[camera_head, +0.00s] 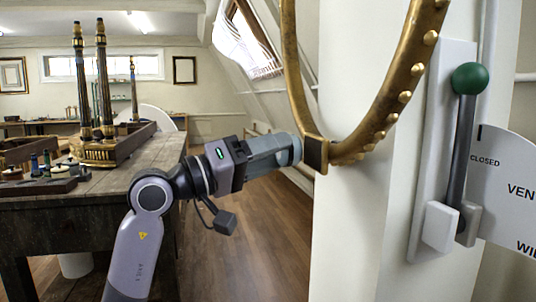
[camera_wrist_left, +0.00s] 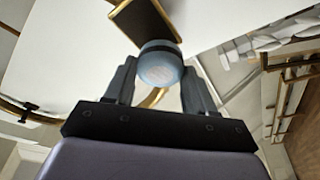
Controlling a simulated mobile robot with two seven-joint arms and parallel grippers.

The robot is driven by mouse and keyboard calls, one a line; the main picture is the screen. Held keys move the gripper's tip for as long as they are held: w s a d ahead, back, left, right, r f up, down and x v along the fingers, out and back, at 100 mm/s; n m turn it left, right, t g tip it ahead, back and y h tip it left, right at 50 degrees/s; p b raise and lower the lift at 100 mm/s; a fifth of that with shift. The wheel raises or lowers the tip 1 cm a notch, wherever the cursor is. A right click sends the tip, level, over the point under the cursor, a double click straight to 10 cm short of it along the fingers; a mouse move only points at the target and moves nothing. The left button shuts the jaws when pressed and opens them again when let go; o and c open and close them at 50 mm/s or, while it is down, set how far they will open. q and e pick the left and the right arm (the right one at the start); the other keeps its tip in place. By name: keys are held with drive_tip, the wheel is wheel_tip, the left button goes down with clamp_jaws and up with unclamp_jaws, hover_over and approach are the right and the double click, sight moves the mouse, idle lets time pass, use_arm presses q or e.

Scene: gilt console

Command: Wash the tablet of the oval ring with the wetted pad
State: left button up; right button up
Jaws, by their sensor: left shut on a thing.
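The gilt oval ring (camera_head: 400,90) is mounted on the white wall and runs out of the top of the head view. Its small dark tablet (camera_head: 315,154) with a gilt rim sits at the ring's lower end. The tablet also shows in the left wrist view (camera_wrist_left: 142,20). My left gripper (camera_head: 287,151) reaches in from the left, beside the tablet. It is shut on a round blue-grey pad (camera_wrist_left: 160,66), whose far end overlaps the tablet's edge in the wrist view. I cannot tell whether they touch. My right gripper is out of view.
A lever with a green knob (camera_head: 470,79) stands on a white plate right of the ring, beside a sign reading "CLOSED". A wooden workbench (camera_head: 80,205) at left carries gilt columns (camera_head: 102,80) and small bottles. Open floor lies between bench and wall.

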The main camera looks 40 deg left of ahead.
sight(301, 152)
use_arm(q)
drive_tip(key=shift+w+d, duration=0.55)
drive_tip(key=shift+w, duration=0.1)
drive_tip(key=shift+s+d, duration=1)
drive_tip(key=shift+s, duration=0.05)
drive_tip(key=shift+s+d, duration=0.45)
drive_tip(key=shift+d, duration=0.15)
drive_tip(key=shift+s+d, duration=0.4)
drive_tip(key=shift+d, duration=0.2)
drive_tip(key=shift+b, duration=0.3)
drive_tip(key=shift+w+a+f+b, duration=0.1)
drive_tip(key=shift+w+a+b, duration=0.3)
drive_tip(key=shift+w+a, duration=0.25)
drive_tip(key=shift+w+a+b, duration=0.3)
drive_tip(key=shift+w+a, duration=0.3)
drive_tip(key=shift+a, duration=0.2)
drive_tip(key=shift+w+a+b, duration=0.25)
drive_tip(key=shift+w+a, duration=0.35)
drive_tip(key=shift+a, duration=0.15)
